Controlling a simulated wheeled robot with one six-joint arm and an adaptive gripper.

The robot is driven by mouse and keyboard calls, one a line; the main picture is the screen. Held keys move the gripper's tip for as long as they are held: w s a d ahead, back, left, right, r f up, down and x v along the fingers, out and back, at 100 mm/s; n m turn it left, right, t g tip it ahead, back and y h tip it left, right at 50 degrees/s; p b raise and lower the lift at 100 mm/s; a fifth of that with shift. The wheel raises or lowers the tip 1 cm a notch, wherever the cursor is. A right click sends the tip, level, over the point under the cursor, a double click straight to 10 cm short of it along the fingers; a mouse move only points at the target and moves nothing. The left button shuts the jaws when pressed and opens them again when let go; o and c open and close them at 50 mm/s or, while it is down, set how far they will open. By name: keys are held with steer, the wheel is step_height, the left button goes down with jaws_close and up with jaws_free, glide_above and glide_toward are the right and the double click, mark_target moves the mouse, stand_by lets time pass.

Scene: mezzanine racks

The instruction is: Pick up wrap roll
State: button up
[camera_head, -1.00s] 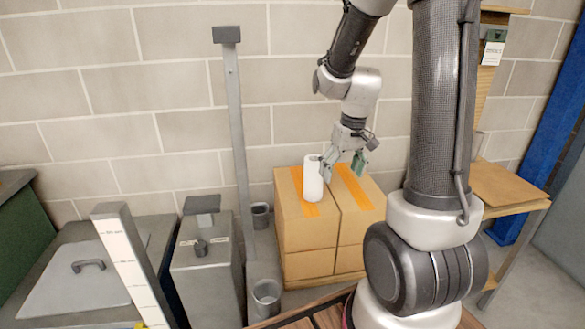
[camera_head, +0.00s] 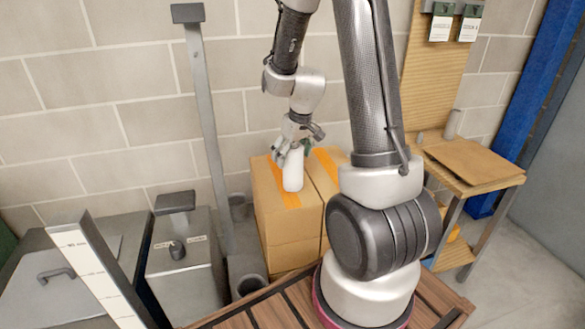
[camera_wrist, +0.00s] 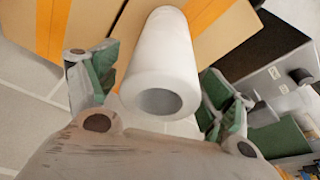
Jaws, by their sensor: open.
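The wrap roll is a white hollow cylinder (camera_head: 293,170) on top of the stacked cardboard boxes (camera_head: 275,228), near their left front. In the wrist view the wrap roll (camera_wrist: 160,75) lies between the two green-padded fingers, its open end facing the camera. My gripper (camera_wrist: 160,95) is open, with a finger on each side of the roll. I see a gap on the left; on the right the finger is very close, and I cannot tell if it touches. In the head view my gripper (camera_head: 290,150) is at the roll, partly overlapping its upper part.
Cardboard boxes with orange tape support the roll. A wooden bench (camera_head: 470,165) stands to the right. A block wall (camera_head: 130,90) is close behind.

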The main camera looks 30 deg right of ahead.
steer(key=shift+x, duration=0.8)
steer(key=c, duration=1.3)
steer(key=shift+r, duration=0.1)
step_height(320, 180, up, 10)
steer(key=shift+f, duration=0.1)
steer(key=o, duration=0.7)
steer(key=c, duration=0.5)
